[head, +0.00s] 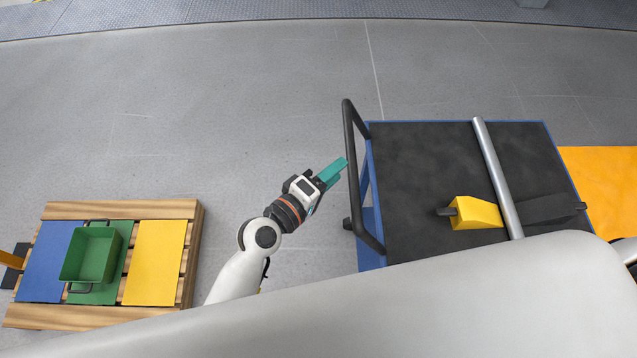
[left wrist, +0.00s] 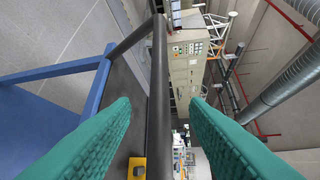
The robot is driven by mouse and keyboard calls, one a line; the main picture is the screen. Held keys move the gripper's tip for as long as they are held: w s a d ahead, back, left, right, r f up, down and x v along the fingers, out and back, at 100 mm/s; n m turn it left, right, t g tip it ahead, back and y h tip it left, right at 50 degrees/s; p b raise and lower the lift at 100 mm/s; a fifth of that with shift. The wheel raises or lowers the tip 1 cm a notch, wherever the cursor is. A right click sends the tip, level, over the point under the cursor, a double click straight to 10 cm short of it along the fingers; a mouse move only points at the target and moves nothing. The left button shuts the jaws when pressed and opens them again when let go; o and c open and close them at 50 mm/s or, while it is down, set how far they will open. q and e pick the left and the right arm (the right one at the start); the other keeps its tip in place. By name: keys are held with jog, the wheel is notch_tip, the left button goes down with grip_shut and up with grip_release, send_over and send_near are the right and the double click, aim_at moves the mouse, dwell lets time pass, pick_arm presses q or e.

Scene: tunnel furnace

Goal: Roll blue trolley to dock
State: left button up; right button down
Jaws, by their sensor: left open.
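The blue trolley (head: 366,222) has a black deck (head: 420,160) and stands right of centre in the head view. Its black push handle (head: 352,150) rises along its left side. My left gripper (head: 340,170), with teal fingers, is open beside the handle, its fingertips pointing at the bar. My right gripper is not in view.
A silver pipe (head: 497,175) and a yellow block (head: 474,213) show over the deck. An orange floor patch (head: 605,185) lies to the right. A wooden pallet (head: 120,209) with coloured panels and a green bin (head: 91,252) stands at left. The floor beyond the trolley is clear.

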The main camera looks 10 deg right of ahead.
pick_arm(q)
jog(key=v, duration=0.4)
jog(key=shift+s+a+r, duration=0.1)
jog(key=shift+s+a, duration=0.2)
jog(key=s+a+f+m+g+y, duration=0.15)
jog(key=a+f+y, duration=0.4)
jog(key=f, duration=0.95)
jog(key=s+a+f+m+g+y, duration=0.1)
jog(key=s+a+f+y, duration=0.15)
jog(key=a+f, duration=0.9)
jog(key=s+a+f+m+g+y, duration=0.1)
jog(key=s+a+f+g+y, duration=0.1)
jog(key=s+a+f, duration=0.2)
jog(key=s+a+f+m+g+y, duration=0.1)
jog(key=s+a+f, duration=0.4)
jog(key=s+f, duration=0.5)
jog(key=s+a+f+m+g+y, duration=0.2)
jog(key=s+f, duration=0.5)
jog(key=s, duration=0.5)
jog(key=a+m, duration=0.1)
jog(key=a, duration=0.1)
jog(key=shift+s+a+f+g+y, duration=0.25)
jog(key=shift+a+g+y, duration=0.05)
jog(key=shift+g, duration=0.05)
jog(key=shift+c, duration=0.4)
jog(key=shift+w, duration=0.1)
